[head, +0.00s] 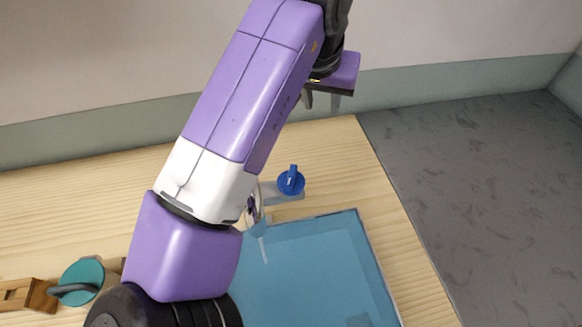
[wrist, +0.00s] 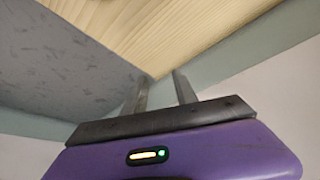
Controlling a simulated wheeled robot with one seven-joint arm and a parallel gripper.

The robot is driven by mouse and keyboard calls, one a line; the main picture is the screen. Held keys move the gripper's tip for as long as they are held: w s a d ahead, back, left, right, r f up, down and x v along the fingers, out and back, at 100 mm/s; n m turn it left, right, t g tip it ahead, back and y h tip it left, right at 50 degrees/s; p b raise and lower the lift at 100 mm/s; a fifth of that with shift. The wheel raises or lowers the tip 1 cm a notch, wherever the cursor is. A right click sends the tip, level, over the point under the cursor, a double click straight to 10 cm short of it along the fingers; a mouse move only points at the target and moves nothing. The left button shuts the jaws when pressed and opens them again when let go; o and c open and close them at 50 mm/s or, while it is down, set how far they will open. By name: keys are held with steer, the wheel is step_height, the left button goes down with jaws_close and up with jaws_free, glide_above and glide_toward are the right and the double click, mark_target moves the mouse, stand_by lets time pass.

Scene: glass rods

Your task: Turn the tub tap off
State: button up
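The tub tap has a round blue handle (head: 291,181) with an upright lever, on a pale grey mount at the back edge of the tub. Its spout (head: 256,207) is partly hidden behind my arm. A pale streak shows below the spout, over the blue tub (head: 335,265); I cannot tell for sure whether it is running water. My gripper (head: 321,101) is raised beyond and above the tap, clear of it. In the wrist view my gripper (wrist: 158,76) has its two fingers apart with nothing between them. The tap is not in the wrist view.
The wooden counter (head: 395,245) ends at the right, with grey floor (head: 480,190) beyond. A wall (head: 420,40) stands behind. At the lower left are a teal round object with a grey handle (head: 82,275) and a wooden block (head: 28,295). My arm covers the middle.

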mark_target(291, 174)
steer(key=s+a+g, duration=0.1)
steer(key=s, duration=0.2)
steer(key=s+a+f+g+y, duration=0.1)
steer(key=s+a+g, duration=0.1)
steer(key=s, duration=0.1)
steer(key=s+a+g, duration=0.2)
steer(key=s, duration=0.1)
steer(key=shift+f+n+y, duration=0.2)
steer(key=shift+n+y, duration=0.1)
steer(key=shift+s+f, duration=0.1)
steer(key=shift+f, duration=0.1)
step_height(291, 174, down, 7)
steer(key=shift+f, duration=0.15)
jaws_close()
